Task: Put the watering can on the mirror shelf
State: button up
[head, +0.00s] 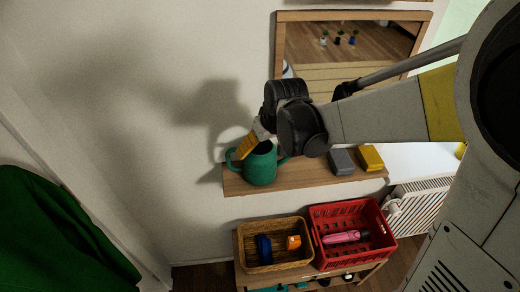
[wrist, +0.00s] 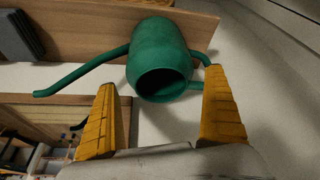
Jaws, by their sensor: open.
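The green watering can (head: 262,168) stands on the left part of the wooden mirror shelf (head: 305,176), below the framed mirror (head: 340,72). In the wrist view the can (wrist: 160,50) shows its round mouth towards me, with its spout to the left and its handle to the right. My gripper (head: 247,146) is over the can from above. In the wrist view its yellow fingers (wrist: 160,82) are spread wide, with the can's mouth between them. The right fingertip hides part of the handle; I cannot tell whether they touch. The shelf (wrist: 95,42) runs behind the can.
A grey block (head: 342,161) and a yellow block (head: 370,158) lie on the shelf to the right of the can. Below stand a wicker basket (head: 275,266) and a red crate (head: 350,212). A white radiator (head: 420,203) is at the right. Green cloth (head: 55,235) hangs at the left.

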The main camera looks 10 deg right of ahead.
jog(key=p+v, duration=0.1)
jog(key=v, duration=0.6)
jog(key=s+d+r+m+t, duration=0.1)
jog(key=s+d, duration=0.3)
jog(key=s, duration=0.4)
jog(key=s+d+r+m+t+h, duration=0.1)
jog(key=s+d+r+m+t, duration=0.1)
jog(key=s+d, duration=0.3)
jog(key=s+r, duration=0.1)
jog(key=s, duration=0.2)
jog(key=shift+s+d+r+m, duration=0.2)
jog(key=shift+d+r+m, duration=0.05)
jog(key=shift+m, duration=0.05)
